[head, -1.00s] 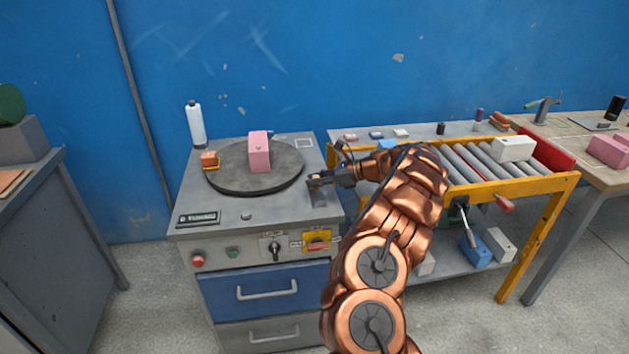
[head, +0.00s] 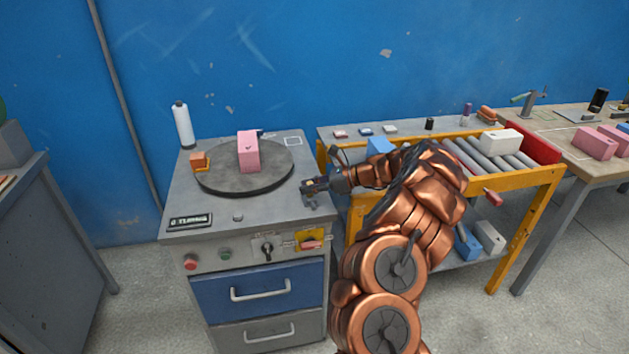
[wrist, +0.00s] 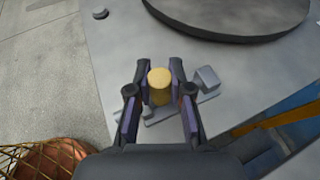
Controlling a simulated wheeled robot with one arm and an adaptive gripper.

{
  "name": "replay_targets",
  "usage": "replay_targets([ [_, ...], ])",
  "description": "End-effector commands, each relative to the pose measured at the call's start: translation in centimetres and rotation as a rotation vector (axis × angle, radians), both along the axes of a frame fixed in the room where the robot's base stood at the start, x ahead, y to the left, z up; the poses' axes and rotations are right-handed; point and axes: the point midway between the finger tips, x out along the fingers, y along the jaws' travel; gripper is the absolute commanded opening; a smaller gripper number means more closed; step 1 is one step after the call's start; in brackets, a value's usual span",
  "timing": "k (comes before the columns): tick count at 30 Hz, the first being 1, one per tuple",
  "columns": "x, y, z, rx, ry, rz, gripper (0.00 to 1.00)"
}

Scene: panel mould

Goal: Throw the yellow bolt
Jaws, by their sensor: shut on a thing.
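The yellow bolt (wrist: 159,86) shows in the wrist view as a short yellow cylinder between my fingers. My gripper (wrist: 160,90) is shut on it, with a finger pad on each side. A grey metal bolt base (wrist: 206,80) lies under and beside it on the grey cabinet top. In the head view my gripper (head: 312,186) is at the right edge of the cabinet top (head: 240,226), just right of the round turntable (head: 215,184). The bolt is too small there to make out well.
A pink block (head: 248,152) and an orange block (head: 199,161) are on or by the turntable. A white bottle (head: 183,125) stands at the back left. A yellow-framed roller table (head: 520,177) is to the right. Switches and a red button (head: 191,262) are on the cabinet front.

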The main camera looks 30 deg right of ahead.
Motion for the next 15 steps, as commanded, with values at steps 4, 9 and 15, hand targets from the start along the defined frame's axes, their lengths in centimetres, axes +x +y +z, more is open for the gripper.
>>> replay_targets([
  [4, -0.32, 0.44, 0.07, -0.003, -0.002, 0.005, 0.0],
  [9, -0.37, 0.59, 0.0, -0.004, 0.0, 0.008, 0.0],
  [15, -0.4, 0.62, -0.05, -0.004, 0.0, 0.01, 0.26],
])
